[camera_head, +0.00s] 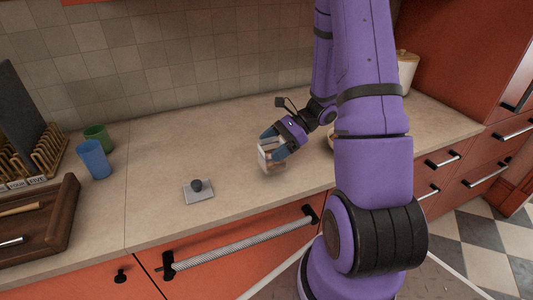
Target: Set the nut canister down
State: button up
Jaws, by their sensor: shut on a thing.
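The nut canister (269,161) is a small clear box with brown contents, at the middle of the counter. My gripper (273,145) is shut on its upper part, reaching in from the right. The canister looks upright. Its base is at or just above the counter top (235,140); I cannot tell whether it touches. A grey square lid with a dark round knob (197,187) lies on the counter to the left of the canister. My fingers hide part of the canister's top.
A blue cup (94,160) and a green cup (98,137) stand at the left, near a dark wooden tray (66,215). A bowl (331,139) is partly hidden behind my arm. A pale lidded pot (407,72) stands at the back right. The counter behind the lid is clear.

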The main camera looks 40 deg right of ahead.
aim_at(267, 153)
jog(key=shift+w+a, duration=0.25)
jog(key=shift+w, duration=0.55)
jog(key=shift+w+a+f, duration=0.1)
jog(key=shift+w+f, duration=0.15)
jog(key=shift+f, duration=1.6)
jog(key=o, duration=1)
jog(key=shift+f, duration=0.1)
